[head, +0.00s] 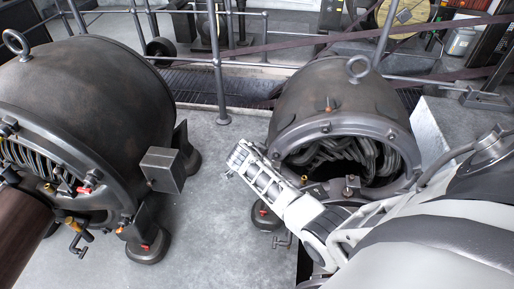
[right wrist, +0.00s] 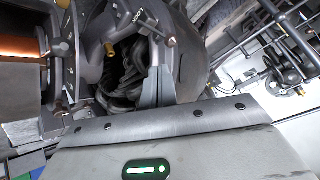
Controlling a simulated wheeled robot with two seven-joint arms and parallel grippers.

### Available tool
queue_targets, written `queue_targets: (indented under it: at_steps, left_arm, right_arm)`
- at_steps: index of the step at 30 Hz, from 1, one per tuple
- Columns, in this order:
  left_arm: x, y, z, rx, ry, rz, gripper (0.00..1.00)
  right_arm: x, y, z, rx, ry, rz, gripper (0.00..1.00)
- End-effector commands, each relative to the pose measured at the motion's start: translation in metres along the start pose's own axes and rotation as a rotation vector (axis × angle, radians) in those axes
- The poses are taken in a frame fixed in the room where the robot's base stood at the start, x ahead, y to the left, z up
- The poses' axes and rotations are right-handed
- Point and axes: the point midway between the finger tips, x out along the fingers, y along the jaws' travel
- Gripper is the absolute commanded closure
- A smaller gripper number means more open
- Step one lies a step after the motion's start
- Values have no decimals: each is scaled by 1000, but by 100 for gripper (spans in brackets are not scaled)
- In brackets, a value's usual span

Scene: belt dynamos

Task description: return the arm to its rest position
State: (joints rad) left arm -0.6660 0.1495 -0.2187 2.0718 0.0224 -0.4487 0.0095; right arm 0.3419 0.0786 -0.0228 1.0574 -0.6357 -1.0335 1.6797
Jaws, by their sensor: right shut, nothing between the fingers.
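My right arm (head: 400,225) comes in from the right in the head view, pale grey and white, and reaches across in front of the right-hand dynamo (head: 335,95). My right gripper (head: 236,160) is at its end, over the grey floor between the two dynamos. In the right wrist view the fingers (right wrist: 158,84) are together with nothing between them, in front of the dark open end of a dynamo. The arm hides the lower right part of the right-hand dynamo. My left gripper is not in view.
A large dark dynamo (head: 90,95) fills the left, with a grey box (head: 163,170) on its side and a brown shaft (head: 22,235). A rail post (head: 219,70) and railings stand behind. Bare floor (head: 205,215) lies between the machines.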

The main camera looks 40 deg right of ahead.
Motion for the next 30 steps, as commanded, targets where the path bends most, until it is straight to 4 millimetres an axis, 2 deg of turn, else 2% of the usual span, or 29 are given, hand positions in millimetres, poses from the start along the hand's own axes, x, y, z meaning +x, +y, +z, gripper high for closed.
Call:
queue_targets:
  at_steps: [8, 11, 14, 17, 20, 21, 24, 27, 30]
  left_arm:
    - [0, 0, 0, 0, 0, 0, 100]
    - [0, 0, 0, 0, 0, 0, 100]
    - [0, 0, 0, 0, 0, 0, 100]
    - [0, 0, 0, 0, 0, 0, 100]
    - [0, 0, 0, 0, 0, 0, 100]
    - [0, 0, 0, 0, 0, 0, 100]
    - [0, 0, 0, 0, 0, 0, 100]
    - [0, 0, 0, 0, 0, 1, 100]
    - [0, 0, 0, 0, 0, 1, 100]
  right_arm:
    - [0, 1, 1, -9, -3, -4, 100]
    - [-2, 13, 14, -92, -34, -37, 100]
    - [-15, 35, 41, -283, -96, -132, 100]
    - [-46, 64, 78, -541, -166, -297, 100]
    - [-94, 91, 109, -787, -204, -498, 100]
    - [-116, 101, 119, -871, -206, -579, 100]
    - [-169, 120, 134, -1031, -187, -762, 100]
    - [-212, 131, 138, -1126, -149, -895, 100]
    - [-238, 136, 138, -1175, -113, -972, 100]
